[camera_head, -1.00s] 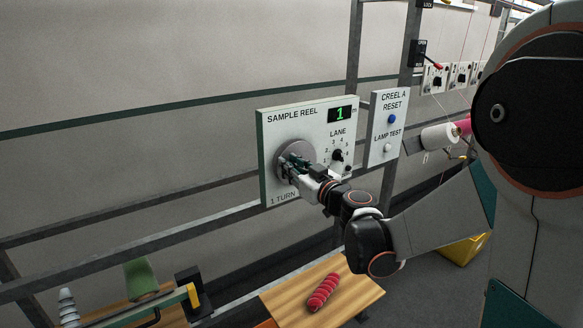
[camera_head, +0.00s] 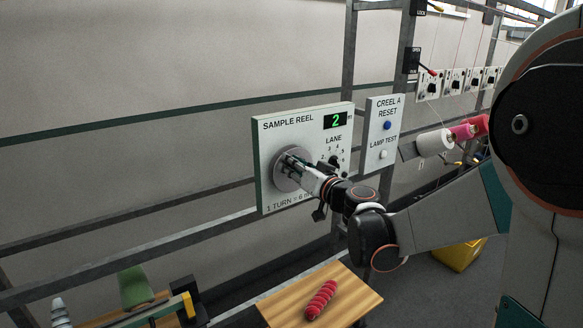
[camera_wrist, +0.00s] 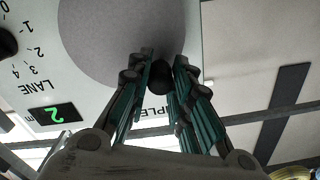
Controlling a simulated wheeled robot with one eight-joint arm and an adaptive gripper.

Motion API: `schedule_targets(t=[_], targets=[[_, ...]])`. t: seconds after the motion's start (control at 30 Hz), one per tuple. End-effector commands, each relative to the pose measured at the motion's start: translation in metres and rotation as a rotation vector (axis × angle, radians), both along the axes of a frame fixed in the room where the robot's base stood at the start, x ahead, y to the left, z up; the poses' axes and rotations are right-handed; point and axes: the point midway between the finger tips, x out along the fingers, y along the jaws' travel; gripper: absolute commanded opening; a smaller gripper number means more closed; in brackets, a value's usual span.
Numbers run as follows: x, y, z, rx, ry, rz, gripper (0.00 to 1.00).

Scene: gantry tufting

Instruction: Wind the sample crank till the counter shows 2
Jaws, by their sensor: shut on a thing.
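The sample reel panel (camera_head: 262,160) is a white board on the frame, with a round grey crank disc (camera_head: 284,180) at its lower left. The green counter (camera_head: 335,121) at its upper right reads 2. It also shows upside down in the wrist view (camera_wrist: 55,114). My gripper (camera_head: 288,165) is at the disc. In the wrist view its two green-padded fingers (camera_wrist: 161,85) are shut on a dark crank knob (camera_wrist: 161,77) near the disc's edge. In the head view my gripper hides the knob.
A lane selector knob (camera_head: 335,161) sits right of the disc, close to my wrist. A creel reset panel (camera_head: 380,130) with a blue button (camera_head: 387,125) and a pale lamp test button is farther right. A red yarn bundle (camera_head: 321,299) lies on a wooden table (camera_head: 283,308) below.

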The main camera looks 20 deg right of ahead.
Motion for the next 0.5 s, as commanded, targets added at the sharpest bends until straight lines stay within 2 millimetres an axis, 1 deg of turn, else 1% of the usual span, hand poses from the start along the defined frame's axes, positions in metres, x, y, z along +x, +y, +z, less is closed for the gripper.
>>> schedule_targets(t=[0.07, 0.1, 0.17, 0.2, 0.5], targets=[[0.0001, -0.0003, 0.0002, -0.001, 0.0, -0.001, 0.0], [0.0001, -0.0003, 0.0002, -0.001, 0.0, -0.001, 0.24], [0.0002, -0.0003, 0.0002, -0.002, 0.0, -0.001, 0.38], [0.0002, -0.0002, 0.0001, -0.002, 0.0, -0.001, 0.41], [-0.0003, -0.0003, 0.0, -0.003, -0.001, 0.0, 0.41]])
